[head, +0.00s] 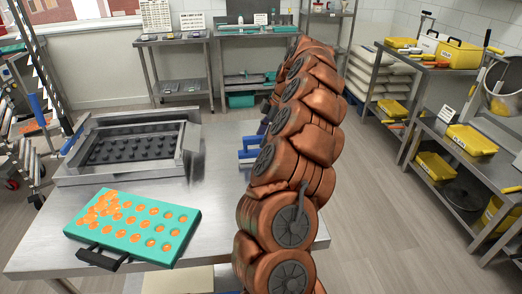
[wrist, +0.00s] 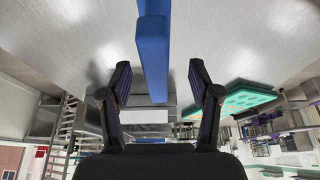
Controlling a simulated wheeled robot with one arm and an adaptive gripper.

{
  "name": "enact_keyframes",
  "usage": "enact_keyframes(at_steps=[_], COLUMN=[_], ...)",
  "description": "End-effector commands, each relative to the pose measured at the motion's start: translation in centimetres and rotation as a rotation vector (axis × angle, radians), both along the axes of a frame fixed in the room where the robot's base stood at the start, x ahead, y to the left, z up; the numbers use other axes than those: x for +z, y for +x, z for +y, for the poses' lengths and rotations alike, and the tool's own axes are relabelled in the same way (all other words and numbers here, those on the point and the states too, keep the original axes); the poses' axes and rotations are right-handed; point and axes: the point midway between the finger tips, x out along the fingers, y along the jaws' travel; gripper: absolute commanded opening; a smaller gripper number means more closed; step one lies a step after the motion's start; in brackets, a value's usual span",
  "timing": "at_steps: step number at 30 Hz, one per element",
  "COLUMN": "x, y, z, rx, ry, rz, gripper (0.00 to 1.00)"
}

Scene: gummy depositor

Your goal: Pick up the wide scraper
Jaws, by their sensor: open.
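The wide scraper shows as a blue piece (head: 250,143) on the steel table, just left of my arm in the head view. My arm hides part of it. In the wrist view a long blue bar, which looks like the scraper's handle (wrist: 153,45), runs down from the top edge between my fingers. My gripper (wrist: 160,68) is open, with one finger on each side of the bar and a gap on both sides.
A teal mould tray (head: 150,222) with orange fills and a dark handle lies at the table's front left. A metal depositor frame (head: 88,170) stands behind it. The steel table (head: 215,200) is bare between tray and arm. Shelves with yellow boxes (head: 470,139) stand right.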

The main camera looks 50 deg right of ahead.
Motion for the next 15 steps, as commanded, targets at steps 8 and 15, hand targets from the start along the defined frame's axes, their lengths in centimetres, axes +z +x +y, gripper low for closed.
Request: enact_keyframes(at_steps=[8, 15], x=[-1.3, -4.1], y=[0.4, 1.1], z=[0.4, 1.1], rx=[0.002, 0.001], ry=[0.003, 0.004], rz=[0.002, 0.003], gripper=[0.62, 0.62])
